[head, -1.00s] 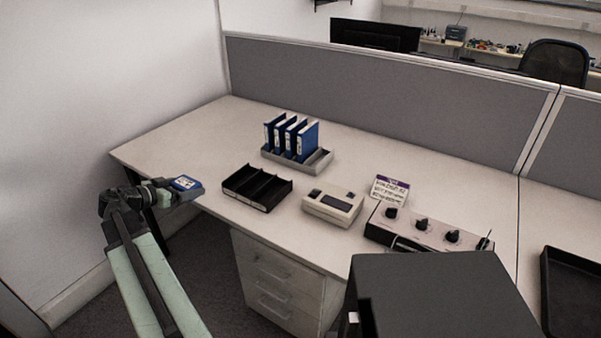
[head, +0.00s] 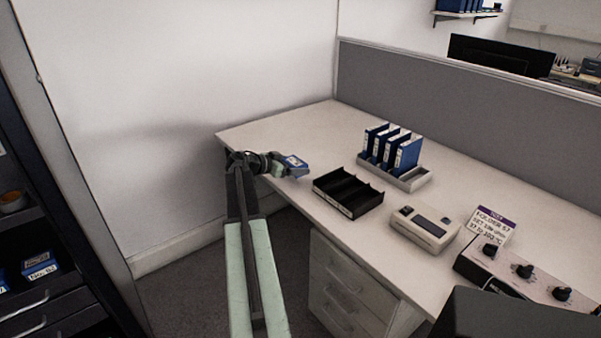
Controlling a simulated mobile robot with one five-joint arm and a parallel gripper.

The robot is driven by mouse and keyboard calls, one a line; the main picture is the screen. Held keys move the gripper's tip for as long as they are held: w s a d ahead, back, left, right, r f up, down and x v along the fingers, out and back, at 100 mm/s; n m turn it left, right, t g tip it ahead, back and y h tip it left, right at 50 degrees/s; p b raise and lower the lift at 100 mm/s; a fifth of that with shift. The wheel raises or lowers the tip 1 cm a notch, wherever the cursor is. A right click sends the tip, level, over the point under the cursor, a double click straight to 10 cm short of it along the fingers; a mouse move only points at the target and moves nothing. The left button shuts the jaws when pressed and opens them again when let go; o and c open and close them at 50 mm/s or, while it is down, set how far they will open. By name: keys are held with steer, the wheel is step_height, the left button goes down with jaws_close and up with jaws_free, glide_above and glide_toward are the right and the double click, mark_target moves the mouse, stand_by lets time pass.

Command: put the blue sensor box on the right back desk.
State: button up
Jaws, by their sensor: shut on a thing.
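My gripper (head: 284,167) is shut on a small blue box with a pale label, the blue sensor box (head: 294,161). It holds the box near the left front edge of the desk (head: 290,136), left of a black divided tray. The fingers hide part of the box. I cannot tell how high the box is above the desk. Another blue box with a white label (head: 40,266) sits in a dark cabinet at the far left.
The desk bears the black divided tray (head: 349,203), a grey rack (head: 409,182) of blue binders, a beige device (head: 425,228), a sign (head: 489,223) and a knobbed panel (head: 522,272). A grey partition (head: 450,99) closes the back. The desk's back left is clear. The dark cabinet (head: 75,200) stands left.

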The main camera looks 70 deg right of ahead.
mark_target(297, 162)
steer(key=d, duration=0.3)
steer(key=shift+f, duration=0.1)
step_height(297, 162, down, 4)
steer(key=b, duration=0.4)
steer(key=shift+r, duration=0.25)
steer(key=shift+f, duration=0.15)
steer(key=o, duration=1.4)
steer(key=shift+r+p, duration=0.25)
steer(key=shift+p, duration=0.05)
steer(key=p+v, duration=0.4)
steer(key=v, duration=0.8)
